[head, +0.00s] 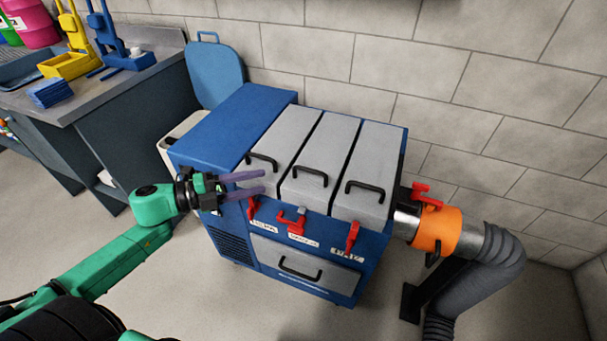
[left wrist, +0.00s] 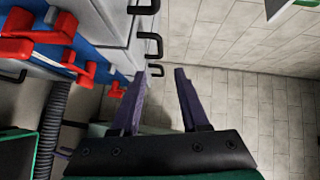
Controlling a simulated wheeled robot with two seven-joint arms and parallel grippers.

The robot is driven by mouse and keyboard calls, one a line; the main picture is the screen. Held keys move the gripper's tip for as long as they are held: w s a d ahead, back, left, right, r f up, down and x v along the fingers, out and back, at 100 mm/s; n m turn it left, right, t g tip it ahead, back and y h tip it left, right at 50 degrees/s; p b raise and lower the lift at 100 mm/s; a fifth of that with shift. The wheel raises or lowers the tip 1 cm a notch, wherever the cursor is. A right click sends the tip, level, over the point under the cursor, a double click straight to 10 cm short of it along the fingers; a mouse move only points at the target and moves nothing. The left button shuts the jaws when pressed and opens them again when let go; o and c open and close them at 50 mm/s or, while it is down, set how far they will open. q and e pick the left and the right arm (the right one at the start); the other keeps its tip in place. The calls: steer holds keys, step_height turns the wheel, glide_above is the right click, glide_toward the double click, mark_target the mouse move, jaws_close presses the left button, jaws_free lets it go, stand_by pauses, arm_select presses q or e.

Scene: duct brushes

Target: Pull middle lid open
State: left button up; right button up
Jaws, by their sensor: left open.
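The middle lid (head: 326,150) is a long light-grey lid between two similar lids on a blue cabinet, and looks shut. Its black bar handle (head: 310,174) is at its front end. A red latch (head: 292,221) sits below it, set more sideways than its neighbours. My left gripper (head: 264,181) is open and empty, its purple fingers pointing right at the front of the left lid (head: 285,135), short of the middle handle. The left wrist view shows the open fingers (left wrist: 168,76) and several black handles (left wrist: 150,44) beyond. My right gripper is out of view.
The right lid (head: 372,165) has its own handle and red latch (head: 352,236). A drawer (head: 305,265) is below. An orange duct collar (head: 438,231) with grey hose is at right. A workbench (head: 110,90) stands at left. Floor in front is clear.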

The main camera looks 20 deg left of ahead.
mark_target(304, 184)
arm_select(q)
steer(key=x, duration=1.3)
steer(key=shift+a, duration=0.15)
jaws_close()
steer(key=shift+f, duration=0.1)
stand_by(0.5)
